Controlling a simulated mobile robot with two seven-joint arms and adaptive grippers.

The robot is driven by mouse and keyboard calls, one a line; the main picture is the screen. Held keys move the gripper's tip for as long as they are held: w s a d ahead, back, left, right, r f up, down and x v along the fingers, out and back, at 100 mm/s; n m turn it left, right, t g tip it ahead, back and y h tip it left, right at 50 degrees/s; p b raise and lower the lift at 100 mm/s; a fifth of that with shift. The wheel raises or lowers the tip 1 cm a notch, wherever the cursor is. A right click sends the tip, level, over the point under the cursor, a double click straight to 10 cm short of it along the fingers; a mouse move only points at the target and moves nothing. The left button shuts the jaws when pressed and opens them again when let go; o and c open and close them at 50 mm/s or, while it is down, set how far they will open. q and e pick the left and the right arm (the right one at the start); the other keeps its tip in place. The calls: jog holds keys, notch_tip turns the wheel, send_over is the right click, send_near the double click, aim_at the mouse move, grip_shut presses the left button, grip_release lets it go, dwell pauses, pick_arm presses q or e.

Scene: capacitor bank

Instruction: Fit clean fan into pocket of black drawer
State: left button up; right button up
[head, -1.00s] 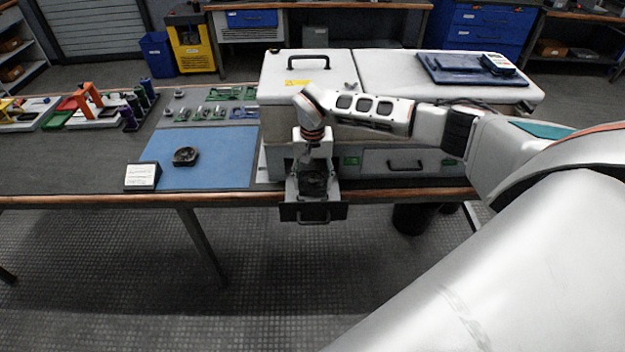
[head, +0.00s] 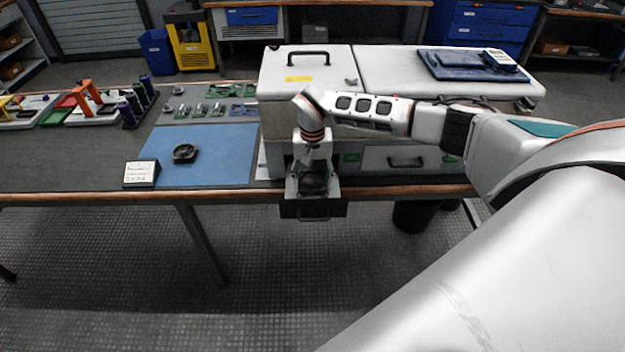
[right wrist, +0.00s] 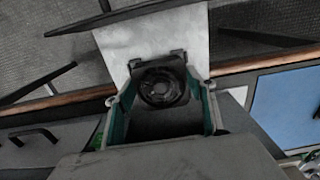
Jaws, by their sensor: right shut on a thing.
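The black drawer (head: 313,208) is pulled out at the front of the grey cabinet. In the head view my right gripper (head: 313,172) points down over it. In the right wrist view a dark, square-framed round fan (right wrist: 162,86) sits between the teal-lined fingers of my right gripper (right wrist: 161,97), which is shut on it. The fan is over or in the drawer; whether it is seated in the pocket I cannot tell. A second dark fan (head: 185,153) lies on the blue mat (head: 225,160). My left gripper is out of view.
Green boards (head: 217,109) lie behind the mat. The grey cabinet (head: 390,135) stands behind the drawer, with a blue tray (head: 465,66) on top. Free mat lies right of the second fan.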

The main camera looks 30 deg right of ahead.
jog(key=o, duration=1.2)
